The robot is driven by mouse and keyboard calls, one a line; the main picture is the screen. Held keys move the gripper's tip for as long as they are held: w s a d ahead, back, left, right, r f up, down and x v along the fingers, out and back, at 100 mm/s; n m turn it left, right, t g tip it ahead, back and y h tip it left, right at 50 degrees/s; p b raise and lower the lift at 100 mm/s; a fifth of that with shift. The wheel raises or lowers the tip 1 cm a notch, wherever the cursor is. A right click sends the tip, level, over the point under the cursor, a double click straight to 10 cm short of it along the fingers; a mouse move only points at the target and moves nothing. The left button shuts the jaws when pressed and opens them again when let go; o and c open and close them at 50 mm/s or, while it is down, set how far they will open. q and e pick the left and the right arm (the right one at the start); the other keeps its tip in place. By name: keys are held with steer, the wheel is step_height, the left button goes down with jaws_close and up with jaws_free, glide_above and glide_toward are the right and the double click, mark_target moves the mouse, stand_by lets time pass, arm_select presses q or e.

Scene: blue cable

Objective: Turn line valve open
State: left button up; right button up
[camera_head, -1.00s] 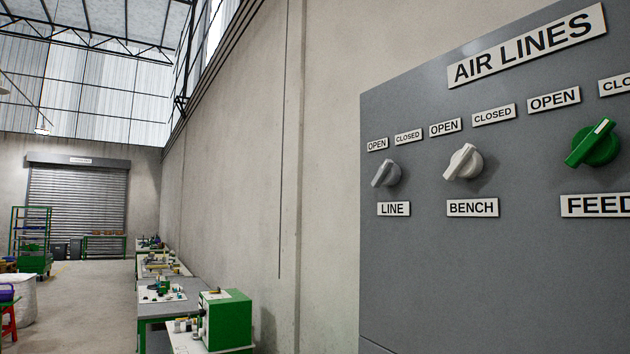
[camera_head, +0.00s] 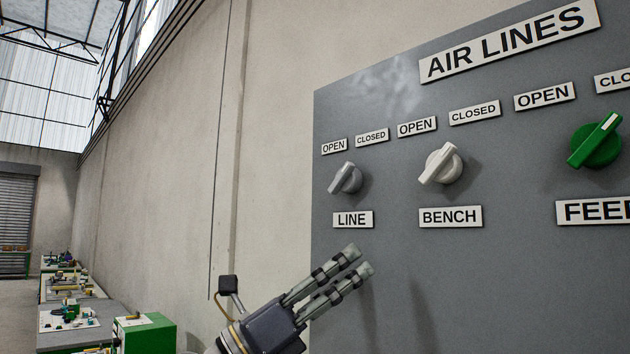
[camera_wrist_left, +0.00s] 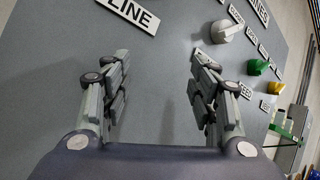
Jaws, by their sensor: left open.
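The line valve (camera_head: 346,178) is a grey knob on the grey AIR LINES panel, above the LINE label (camera_head: 352,219) and below the OPEN (camera_head: 334,146) and CLOSED (camera_head: 372,137) labels. Its handle is tilted, upper end to the right, toward CLOSED. My left gripper (camera_head: 362,259) is open and empty, below the LINE label and apart from the knob. In the left wrist view my left gripper (camera_wrist_left: 158,75) has its fingers wide apart before bare panel. The LINE label (camera_wrist_left: 130,15) shows at the top there; the line knob is out of that view. My right gripper is not in view.
The white bench knob (camera_head: 441,163) is just right of the line valve, and the green feed knob (camera_head: 596,140) is farther right. The panel (camera_head: 500,290) is bare below the labels. Workbenches (camera_head: 70,315) stand along the wall at lower left.

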arm_select(q)
step_height(320, 180, up, 4)
steer(key=s+m+g+y, duration=0.2)
steer(key=m, duration=0.3)
steer(key=m+t+y, duration=0.3)
steer(key=t+y, duration=0.2)
steer(key=y, duration=0.3)
glide_toward(336, 180)
steer(key=p+x, duration=0.4)
steer(key=x, duration=0.5)
steer(key=shift+w+d+r, duration=0.15)
steer(key=shift+d, duration=0.05)
steer(key=shift+w+d+p, duration=0.2)
steer(key=shift+w+p, duration=0.05)
steer(key=shift+p, duration=0.1)
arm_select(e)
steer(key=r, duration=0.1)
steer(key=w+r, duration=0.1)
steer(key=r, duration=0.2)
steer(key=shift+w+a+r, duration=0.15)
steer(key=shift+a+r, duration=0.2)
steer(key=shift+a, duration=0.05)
arm_select(q)
steer(key=shift+c, duration=0.4)
steer(key=c, duration=1)
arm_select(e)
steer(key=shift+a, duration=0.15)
